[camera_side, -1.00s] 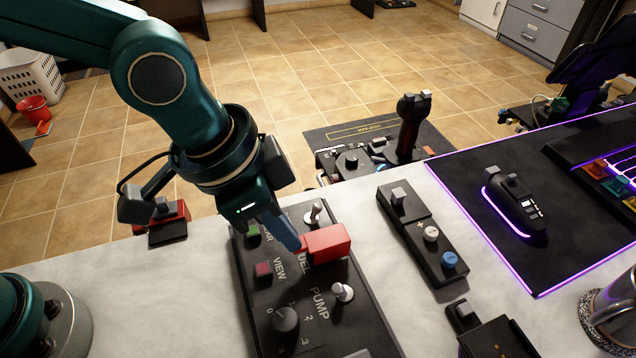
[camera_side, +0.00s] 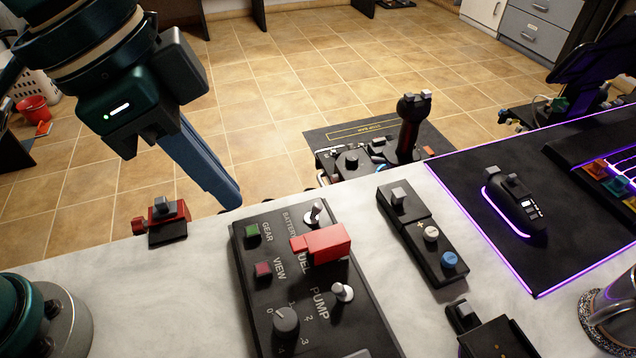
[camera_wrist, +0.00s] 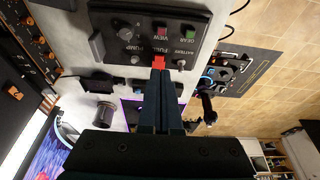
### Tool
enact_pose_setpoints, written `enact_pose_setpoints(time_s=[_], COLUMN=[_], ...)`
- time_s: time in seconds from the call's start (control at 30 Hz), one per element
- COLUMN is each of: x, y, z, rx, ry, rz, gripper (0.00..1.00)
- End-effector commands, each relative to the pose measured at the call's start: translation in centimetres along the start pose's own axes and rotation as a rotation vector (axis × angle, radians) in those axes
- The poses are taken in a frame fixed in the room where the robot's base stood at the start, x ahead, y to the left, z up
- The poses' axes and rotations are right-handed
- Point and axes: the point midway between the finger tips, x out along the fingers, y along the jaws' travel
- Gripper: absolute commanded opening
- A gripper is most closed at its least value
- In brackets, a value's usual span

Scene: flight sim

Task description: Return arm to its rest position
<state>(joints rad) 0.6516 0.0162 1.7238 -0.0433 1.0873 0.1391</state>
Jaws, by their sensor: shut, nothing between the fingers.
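My gripper (camera_side: 228,200) is in the upper left of the side view, raised above the table's back edge, its blue fingers together and empty. It is apart from the black switch panel (camera_side: 252,296) and to the left of the red switch cover (camera_side: 328,244) on that panel. In the wrist view my shut fingers (camera_wrist: 160,75) point towards the panel (camera_wrist: 112,12), their tips overlapping the red cover (camera_wrist: 158,62) in the picture. Most of my arm is outside the side view.
A small red-and-black switch unit (camera_side: 163,218) stands at the table's back left edge. A narrow button box (camera_side: 440,252), a joystick (camera_side: 408,130) and a black mat (camera_side: 520,270) with a mouse lie to the right.

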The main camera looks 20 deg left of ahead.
Motion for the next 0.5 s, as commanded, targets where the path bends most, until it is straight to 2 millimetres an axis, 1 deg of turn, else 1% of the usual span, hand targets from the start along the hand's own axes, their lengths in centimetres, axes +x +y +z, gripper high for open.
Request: enact_pose_setpoints(time_s=[0.03, 0.1, 0.2, 0.27, 0.3, 0.37, 0.47, 0.5], x=[-0.7, -1.3, -1.7, -2.1, -2.7, -3.5, -4.6, -4.8], y=[0.0, 0.0, -0.1, -0.7, -1.3, -2.7, -5.4, -6.4], z=[0.2, 0.5, 0.8, 0.8, 0.8, 1.4, 3.6, 4.8], rx=[-0.001, -0.001, -0.004, -0.022, -0.045, -0.095, -0.217, -0.275], ry=[0.005, 0.004, 0.002, 0.011, 0.029, 0.051, 0.085, 0.100], rz=[-0.001, -0.001, -0.001, -0.009, -0.019, -0.042, -0.097, -0.124], gripper=[0.00, 0.00, 0.00, 0.00, 0.00, 0.00, 0.00, 0.00])
